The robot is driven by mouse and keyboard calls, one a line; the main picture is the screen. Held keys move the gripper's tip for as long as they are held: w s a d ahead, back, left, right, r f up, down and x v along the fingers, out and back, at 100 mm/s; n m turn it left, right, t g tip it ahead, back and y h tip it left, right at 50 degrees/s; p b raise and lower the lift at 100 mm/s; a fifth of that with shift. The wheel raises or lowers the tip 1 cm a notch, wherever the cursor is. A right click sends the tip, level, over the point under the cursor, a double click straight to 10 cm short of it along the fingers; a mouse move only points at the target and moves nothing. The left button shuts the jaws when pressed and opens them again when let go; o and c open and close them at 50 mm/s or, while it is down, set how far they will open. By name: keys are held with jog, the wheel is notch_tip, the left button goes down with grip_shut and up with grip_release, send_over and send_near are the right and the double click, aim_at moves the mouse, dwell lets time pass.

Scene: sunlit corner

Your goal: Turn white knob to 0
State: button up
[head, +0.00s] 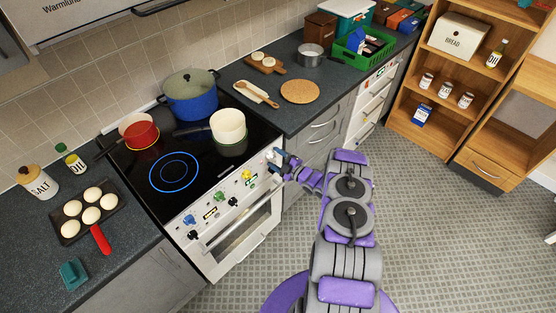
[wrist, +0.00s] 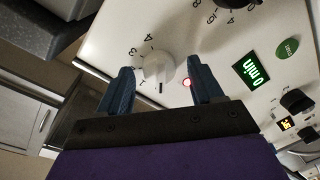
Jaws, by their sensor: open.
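The white knob (wrist: 159,68) is on the white stove control panel, with printed numbers around it, in the wrist view. A dark pointer line shows on its lower edge; the exact number it points at is hard to read. A red light (wrist: 187,82) glows just right of it. My gripper (wrist: 160,82) is open, one blue finger on each side of the knob; I cannot tell whether they touch it. In the head view my gripper (head: 281,167) is at the right end of the stove front and largely hides the knob.
The stove front (wrist: 225,65) also carries black knobs (wrist: 297,101), a green button (wrist: 287,48) and a green display (wrist: 252,71). On the cooktop stand a blue pot (head: 191,100), a red pot (head: 139,134) and a cream pot (head: 228,125). The tiled floor (head: 420,200) to the right is clear.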

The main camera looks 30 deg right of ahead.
jog(key=f+p+v, duration=0.1)
jog(key=v, duration=1.6)
jog(key=shift+r, duration=0.4)
jog(key=shift+s+d, duration=0.1)
jog(key=shift+d, duration=0.05)
